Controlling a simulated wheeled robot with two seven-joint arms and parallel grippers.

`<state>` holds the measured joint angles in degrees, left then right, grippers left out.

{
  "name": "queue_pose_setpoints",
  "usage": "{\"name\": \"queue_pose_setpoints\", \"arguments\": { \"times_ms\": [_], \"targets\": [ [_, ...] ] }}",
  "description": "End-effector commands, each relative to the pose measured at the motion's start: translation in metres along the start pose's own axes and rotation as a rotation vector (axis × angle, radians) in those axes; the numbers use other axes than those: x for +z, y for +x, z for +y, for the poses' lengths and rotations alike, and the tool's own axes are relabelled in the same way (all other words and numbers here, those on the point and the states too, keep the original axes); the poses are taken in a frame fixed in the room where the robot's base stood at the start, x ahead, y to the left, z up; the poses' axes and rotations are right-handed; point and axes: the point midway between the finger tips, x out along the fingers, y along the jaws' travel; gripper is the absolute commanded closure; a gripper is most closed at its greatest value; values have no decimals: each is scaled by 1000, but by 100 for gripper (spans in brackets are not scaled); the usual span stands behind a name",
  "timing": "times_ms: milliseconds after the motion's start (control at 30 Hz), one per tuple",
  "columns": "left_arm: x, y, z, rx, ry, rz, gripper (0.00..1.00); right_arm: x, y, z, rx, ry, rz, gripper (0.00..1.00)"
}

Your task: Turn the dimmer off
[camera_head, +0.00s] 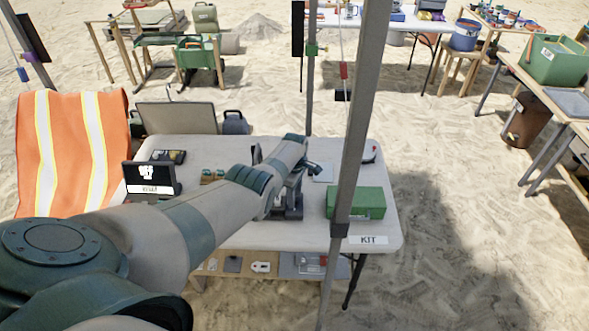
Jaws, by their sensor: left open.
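My left arm reaches from the lower left across the table (380,225). Its left gripper (314,169) is over the middle of the tabletop, small and partly hidden by my own arm; its jaws are open and nothing shows in them. A dark grey device (289,212) stands on the table just below the wrist, mostly covered by the arm. I cannot tell whether this is the dimmer, or make out any knob or its setting. No other thing is clearly a dimmer. My right gripper is out of view.
A green box (361,203) sits on the table's right side, behind a slanting grey pole (356,120) that crosses the view. A black sign box (150,179) stands at left beside an orange vest (72,150). A lower shelf (215,262) holds small items. Open sand lies right.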

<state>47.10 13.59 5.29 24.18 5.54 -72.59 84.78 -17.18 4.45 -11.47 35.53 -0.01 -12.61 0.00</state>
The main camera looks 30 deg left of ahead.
Motion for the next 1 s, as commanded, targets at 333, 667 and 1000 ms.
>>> {"name": "queue_pose_setpoints", "arguments": {
  "times_ms": [333, 667, 1000],
  "targets": [
    [0, -20, 0, 2, 1, 1, 60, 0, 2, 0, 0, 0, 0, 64],
    [0, -66, 0, 5, 0, 0, 60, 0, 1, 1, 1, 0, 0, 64],
    [0, -124, 0, 5, 0, 0, 60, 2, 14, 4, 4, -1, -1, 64]
  ]
}}
